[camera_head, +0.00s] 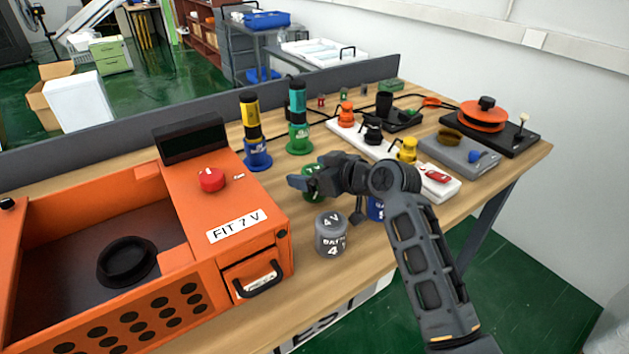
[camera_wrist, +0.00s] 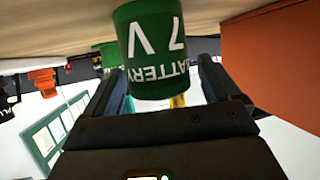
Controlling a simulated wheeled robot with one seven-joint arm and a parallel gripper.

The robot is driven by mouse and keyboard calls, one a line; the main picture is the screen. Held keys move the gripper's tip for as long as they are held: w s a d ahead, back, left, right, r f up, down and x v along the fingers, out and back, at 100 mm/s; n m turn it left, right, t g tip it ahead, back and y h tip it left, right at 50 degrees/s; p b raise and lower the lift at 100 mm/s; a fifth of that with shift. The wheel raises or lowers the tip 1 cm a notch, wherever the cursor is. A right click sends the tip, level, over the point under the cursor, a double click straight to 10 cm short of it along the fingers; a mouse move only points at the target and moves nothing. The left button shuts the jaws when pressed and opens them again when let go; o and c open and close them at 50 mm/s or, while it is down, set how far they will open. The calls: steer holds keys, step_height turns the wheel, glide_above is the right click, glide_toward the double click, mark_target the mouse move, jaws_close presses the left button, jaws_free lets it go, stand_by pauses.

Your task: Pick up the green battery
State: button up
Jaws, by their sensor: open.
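The green battery (camera_head: 312,184) stands on the wooden table, partly hidden behind my gripper in the head view. In the wrist view the green battery (camera_wrist: 150,50) appears upside down, with "BATTERY 7 V" in white on its side. My gripper (camera_head: 305,177) reaches level over the table at the battery. In the wrist view my two fingers (camera_wrist: 158,95) are apart, one on each side of the battery's lower part in the picture. I cannot tell whether either finger touches it.
A grey 4 V battery (camera_head: 331,234) stands near the table's front, and a blue battery (camera_head: 376,208) is partly hidden behind my arm. The orange "FIT 7 V" box (camera_head: 235,225) is on the left. Green-based (camera_head: 299,135) and blue-based (camera_head: 257,150) cylinders stand behind.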

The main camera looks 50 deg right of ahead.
mark_target(314, 168)
steer(key=c, duration=1.3)
steer(key=shift+c, duration=0.3)
steer(key=shift+r, duration=0.2)
steer(key=shift+r, duration=0.65)
step_height(314, 168, up, 3)
steer(key=shift+s+d, duration=0.1)
steer(key=shift+d, duration=0.05)
steer(key=s+d+r, duration=0.6)
steer(key=s, duration=0.3)
steer(key=shift+s+r+b, duration=0.2)
steer(key=shift+s+b, duration=0.15)
steer(key=shift+s, duration=0.05)
